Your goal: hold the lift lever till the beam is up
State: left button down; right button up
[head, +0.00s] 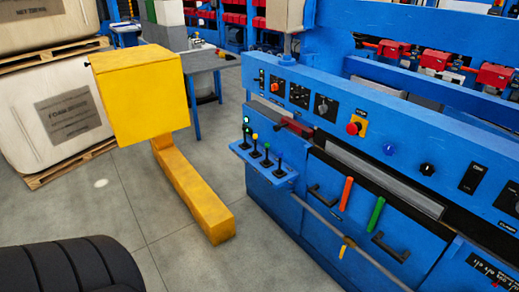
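A blue machine (290,200) fills the right side of the head view. I cannot read which one is the lift lever. A long blue beam (430,115) with switches and knobs runs along the machine, above a grey bar (385,178). I cannot tell whether this is the beam of the task or how high it is raised. Neither of my grippers is in view.
A yellow box (140,95) on a yellow foot (190,190) stands left of the levers. Wrapped pallets (60,115) stand behind it. Red and green handles (346,193) and a grey rail (325,220) project from the machine front. Grey floor (165,255) is clear between.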

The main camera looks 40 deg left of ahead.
aim_at(267, 144)
jog(key=i+j, duration=0.1)
jog(key=j, duration=0.9)
jog(key=i+j, duration=0.15)
jog(key=j, duration=0.85)
jog(key=i+j, duration=0.15)
jog(key=j, duration=0.35)
jog(key=i+j+u, duration=0.1)
jog(key=j, duration=0.4)
jog(key=i+j, duration=0.1)
jog(key=j, duration=0.4)
